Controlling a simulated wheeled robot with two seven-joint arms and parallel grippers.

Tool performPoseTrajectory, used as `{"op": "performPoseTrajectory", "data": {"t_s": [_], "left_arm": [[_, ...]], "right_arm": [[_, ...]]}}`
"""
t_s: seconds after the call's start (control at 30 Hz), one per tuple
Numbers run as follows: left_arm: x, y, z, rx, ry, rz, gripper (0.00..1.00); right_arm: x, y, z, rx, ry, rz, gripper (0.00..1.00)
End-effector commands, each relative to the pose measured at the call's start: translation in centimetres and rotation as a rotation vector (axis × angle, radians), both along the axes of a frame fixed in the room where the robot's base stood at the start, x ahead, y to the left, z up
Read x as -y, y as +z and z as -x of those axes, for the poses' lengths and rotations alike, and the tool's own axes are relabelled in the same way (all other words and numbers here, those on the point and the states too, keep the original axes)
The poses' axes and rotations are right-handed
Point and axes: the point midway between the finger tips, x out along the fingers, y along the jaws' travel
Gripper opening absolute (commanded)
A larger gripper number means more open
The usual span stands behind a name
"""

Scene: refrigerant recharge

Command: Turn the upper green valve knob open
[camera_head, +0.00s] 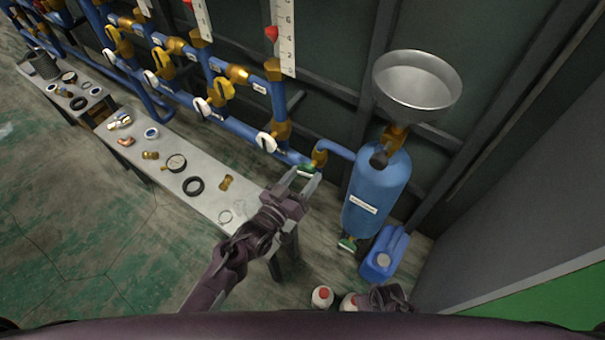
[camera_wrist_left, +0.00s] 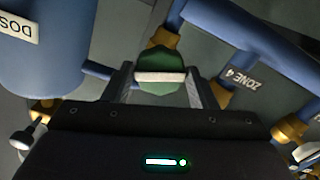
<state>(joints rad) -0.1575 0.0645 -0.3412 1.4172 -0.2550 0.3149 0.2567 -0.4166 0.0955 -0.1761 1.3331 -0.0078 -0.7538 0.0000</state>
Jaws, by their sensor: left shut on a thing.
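The upper green valve knob (camera_head: 306,169) sits on the brass valve on the pipe between the blue pipework and the blue tank. In the left wrist view the knob (camera_wrist_left: 160,86) is green with a white bar running across the picture, between two fingers. My left gripper (camera_head: 305,176) is shut on this knob, one finger on each side. The fingers partly cover the knob in the head view. A lower green knob (camera_head: 347,243) shows under the tank. My right gripper (camera_head: 389,297) seems to be the dark shape at the bottom; its jaws are unclear.
The blue tank (camera_head: 376,190) with a metal funnel (camera_head: 417,80) stands right of the valve. A blue jerrycan (camera_head: 384,254) and white bottles (camera_head: 322,296) are on the floor. A bench (camera_head: 205,201) with loose fittings runs left, below pipes with white and yellow knobs.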

Motion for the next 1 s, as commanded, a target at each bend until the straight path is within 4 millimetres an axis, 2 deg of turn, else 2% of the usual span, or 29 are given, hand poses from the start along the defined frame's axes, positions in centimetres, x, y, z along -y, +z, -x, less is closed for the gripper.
{"op": "performPoseTrajectory", "data": {"t_s": [0.37,0.7,1.0], "left_arm": [[0.0,0.1,0.0,-0.03,0.001,0.051,0.25],[0.0,0.2,-0.1,-0.224,0.002,0.338,0.25],[0.0,0.1,0.0,-0.237,0.0,0.358,0.25]], "right_arm": [[0.0,0.3,0.0,0.0,0.0,0.0,0.51],[0.0,2.0,0.0,0.0,0.0,0.0,0.51],[0.0,1.9,0.0,0.0,0.0,0.0,0.51]]}}
